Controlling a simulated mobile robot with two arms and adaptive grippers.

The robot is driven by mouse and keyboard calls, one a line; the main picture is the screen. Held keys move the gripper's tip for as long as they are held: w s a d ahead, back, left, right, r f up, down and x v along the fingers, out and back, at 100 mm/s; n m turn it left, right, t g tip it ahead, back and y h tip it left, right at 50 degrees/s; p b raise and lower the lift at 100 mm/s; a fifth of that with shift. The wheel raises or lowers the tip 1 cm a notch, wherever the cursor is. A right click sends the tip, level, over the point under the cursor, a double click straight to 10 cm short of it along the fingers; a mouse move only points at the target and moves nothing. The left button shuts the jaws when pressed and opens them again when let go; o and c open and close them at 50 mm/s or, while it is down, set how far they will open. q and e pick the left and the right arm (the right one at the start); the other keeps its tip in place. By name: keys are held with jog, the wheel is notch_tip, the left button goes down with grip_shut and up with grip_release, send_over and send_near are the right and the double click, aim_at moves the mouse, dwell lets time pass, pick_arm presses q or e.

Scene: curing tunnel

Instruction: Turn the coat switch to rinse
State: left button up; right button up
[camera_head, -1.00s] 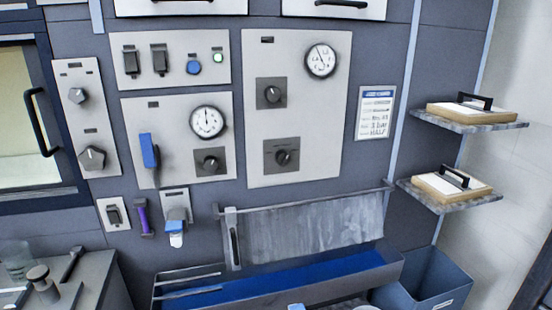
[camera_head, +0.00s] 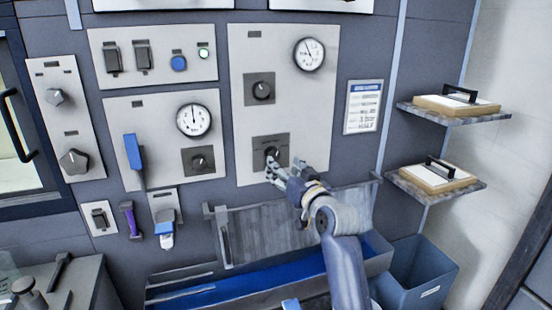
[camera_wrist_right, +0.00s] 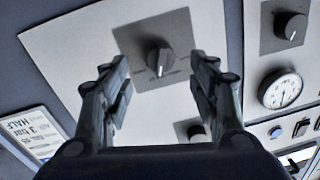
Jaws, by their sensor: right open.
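A dark rotary switch (camera_head: 272,153) with small markings around it sits low on the tall light panel (camera_head: 243,100). It also shows in the right wrist view (camera_wrist_right: 160,58), its ridge roughly upright there; the labels are too small to read. My right gripper (camera_head: 273,172) is just in front of and slightly below this switch in the head view. In the wrist view its open fingers (camera_wrist_right: 158,72) stand apart on both sides of the switch, with nothing held. Contact cannot be told.
A second knob (camera_head: 261,90) and a gauge (camera_head: 308,54) sit higher on the panel. A notice (camera_head: 362,106) and shelves with handled boards (camera_head: 455,104) are to the right.

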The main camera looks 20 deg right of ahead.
aim_at(276, 159)
jog(key=shift+w+a+p, duration=0.2)
jog(key=shift+w+p, duration=0.05)
jog(key=shift+w, duration=1.3)
jog(key=shift+w+a+p, duration=0.15)
jog(key=shift+w+p, duration=0.05)
jog(key=shift+w, duration=1.3)
jog(key=shift+c, duration=0.6)
jog(key=c, duration=0.9)
